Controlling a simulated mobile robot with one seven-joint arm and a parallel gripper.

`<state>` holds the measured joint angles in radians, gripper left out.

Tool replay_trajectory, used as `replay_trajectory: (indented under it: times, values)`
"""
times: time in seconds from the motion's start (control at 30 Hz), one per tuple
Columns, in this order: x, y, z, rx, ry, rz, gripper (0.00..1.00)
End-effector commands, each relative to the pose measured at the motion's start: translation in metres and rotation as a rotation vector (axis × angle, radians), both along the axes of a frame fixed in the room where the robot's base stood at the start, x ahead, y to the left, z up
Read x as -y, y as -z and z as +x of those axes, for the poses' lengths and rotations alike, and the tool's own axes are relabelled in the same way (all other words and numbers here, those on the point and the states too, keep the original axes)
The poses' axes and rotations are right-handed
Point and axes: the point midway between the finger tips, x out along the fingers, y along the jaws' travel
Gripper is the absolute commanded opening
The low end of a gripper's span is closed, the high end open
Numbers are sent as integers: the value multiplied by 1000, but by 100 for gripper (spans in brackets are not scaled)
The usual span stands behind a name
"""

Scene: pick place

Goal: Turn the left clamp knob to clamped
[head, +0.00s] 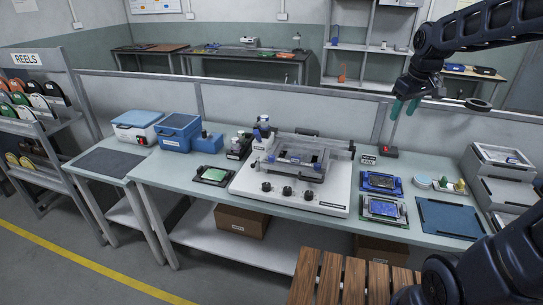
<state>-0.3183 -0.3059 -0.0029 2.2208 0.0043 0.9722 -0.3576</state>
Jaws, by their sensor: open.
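A white machine (240,184) with a grey frame on top stands in the middle of the workbench. Three small dark knobs sit in a row along its front: the left knob (266,187), a middle knob (287,191) and a right knob (308,196). They are too small to tell which way they point, and I cannot read any marks beside them. My gripper (404,107), with teal fingertips, is open and empty. It hangs at the upper right, high above the bench, well apart from the knobs.
Left of the machine are a board with a green panel (215,175) and blue boxes (180,132). Right of it are two blue trays (381,182) (384,209), a blue mat (449,217) and a black box with a red button (388,152). A low partition (240,105) runs behind.

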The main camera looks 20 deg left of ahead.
Motion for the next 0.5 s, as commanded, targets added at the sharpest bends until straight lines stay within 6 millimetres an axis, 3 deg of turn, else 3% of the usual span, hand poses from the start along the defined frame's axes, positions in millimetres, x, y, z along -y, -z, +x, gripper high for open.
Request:
replay_trajectory:
  times: [0.2,0.5]
  values:
    - [-66,12,42,-38,-210,-41,48]
    - [-168,44,81,-81,-499,-95,48]
